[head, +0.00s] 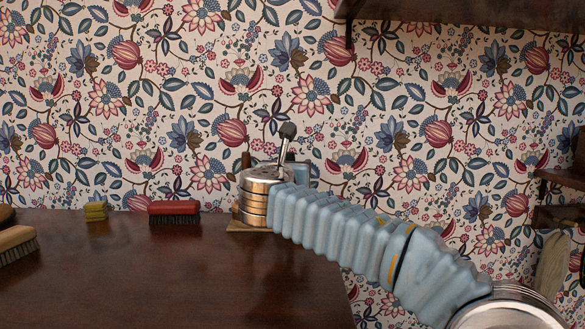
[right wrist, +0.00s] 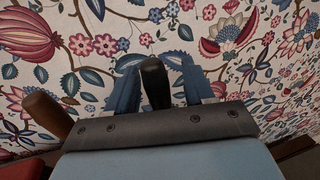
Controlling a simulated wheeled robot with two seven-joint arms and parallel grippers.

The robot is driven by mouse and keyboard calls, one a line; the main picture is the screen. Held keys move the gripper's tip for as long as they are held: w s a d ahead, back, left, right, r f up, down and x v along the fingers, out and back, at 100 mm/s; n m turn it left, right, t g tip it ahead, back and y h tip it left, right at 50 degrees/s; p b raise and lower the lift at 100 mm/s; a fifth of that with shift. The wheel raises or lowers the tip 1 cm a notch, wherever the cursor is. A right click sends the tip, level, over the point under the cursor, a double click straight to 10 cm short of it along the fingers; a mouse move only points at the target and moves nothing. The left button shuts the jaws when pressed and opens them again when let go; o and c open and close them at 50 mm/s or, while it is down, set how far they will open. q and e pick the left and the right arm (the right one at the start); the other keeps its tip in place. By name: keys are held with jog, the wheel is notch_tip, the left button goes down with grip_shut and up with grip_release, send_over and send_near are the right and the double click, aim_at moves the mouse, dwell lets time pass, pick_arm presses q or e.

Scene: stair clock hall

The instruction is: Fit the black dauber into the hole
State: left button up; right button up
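The black dauber (head: 287,132) shows in the head view above my right wrist, leaning slightly right with its dark end up. In the head view this gripper (head: 300,172) is mostly hidden behind my wrist. A wooden base (head: 246,227) lies under and behind the wrist at the table's right end. The hole and the dauber's lower end are hidden. My left gripper is out of view.
A brown wooden handle (right wrist: 47,112) stands left of the gripper; it also shows in the head view (head: 246,160). A red brush (head: 174,211), a small yellow brush (head: 96,211) and a wooden brush (head: 16,243) sit on the dark table (head: 170,275). Its middle is clear.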

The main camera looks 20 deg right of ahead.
jog(key=b+v, duration=0.1)
jog(key=v, duration=1.3)
jog(key=shift+d, duration=0.1)
